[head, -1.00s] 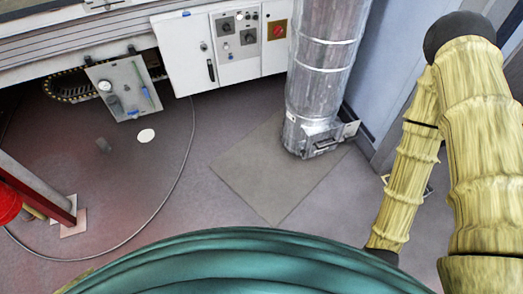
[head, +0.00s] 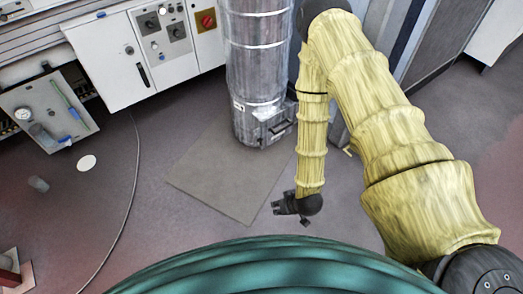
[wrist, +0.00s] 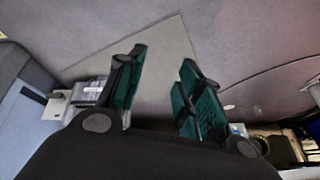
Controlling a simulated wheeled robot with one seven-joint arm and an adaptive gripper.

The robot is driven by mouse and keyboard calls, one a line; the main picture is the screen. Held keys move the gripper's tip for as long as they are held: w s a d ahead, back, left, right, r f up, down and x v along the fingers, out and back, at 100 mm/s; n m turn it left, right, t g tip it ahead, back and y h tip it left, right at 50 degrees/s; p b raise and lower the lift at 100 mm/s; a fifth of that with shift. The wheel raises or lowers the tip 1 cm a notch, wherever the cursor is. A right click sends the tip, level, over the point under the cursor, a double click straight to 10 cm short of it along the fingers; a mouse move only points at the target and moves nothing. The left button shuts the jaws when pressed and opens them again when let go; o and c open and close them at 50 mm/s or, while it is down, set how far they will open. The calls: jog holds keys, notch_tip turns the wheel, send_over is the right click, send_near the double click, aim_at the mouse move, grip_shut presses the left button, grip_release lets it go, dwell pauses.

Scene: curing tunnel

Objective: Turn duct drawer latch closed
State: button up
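The silver ribbed duct (head: 258,60) stands upright on the floor. Its drawer box (head: 272,126) with a handle-like latch sits at the duct's foot on the right side. The latch's exact position is too small to tell. My gripper (head: 275,208) hangs low in front of the duct, well apart from the drawer. In the wrist view my gripper (wrist: 158,85) has its two green-padded fingers spread with nothing between them. A metallic part that looks like the duct's foot (wrist: 88,94) shows at the left there, partly hidden behind a finger.
A white control cabinet (head: 120,62) stands left of the duct, and a panel with a gauge (head: 45,112) is farther left. A flat grey floor plate (head: 215,185) lies before the duct. A thin cable (head: 130,185) runs across the floor. A grey wall (head: 445,45) is at the right.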

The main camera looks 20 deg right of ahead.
jog(key=w+d+f+n+t+y+b, duration=0.1)
jog(key=w+f+t+b, duration=0.2)
jog(key=w+f+b, duration=0.55)
jog(key=w+d+f+t+y+b, duration=0.1)
jog(key=w+f+t+b, duration=0.35)
jog(key=w, duration=0.65)
jog(key=n+t+y+b, duration=0.25)
jog(key=t+b, duration=0.25)
jog(key=b, duration=1.4)
send_near(263, 143)
jog(key=b+x, duration=0.1)
jog(key=x, duration=0.2)
jog(key=b+x, duration=0.2)
jog(key=x, duration=0.1)
jog(key=b+x, duration=0.1)
jog(key=x, duration=0.2)
jog(key=shift+w+a+f, duration=0.1)
jog(key=shift+w+f, duration=0.1)
jog(key=shift+f, duration=0.1)
jog(key=shift+w+a+r+b, duration=0.1)
jog(key=shift+w+a+b, duration=0.1)
jog(key=shift+w+b, duration=0.35)
grip_shut()
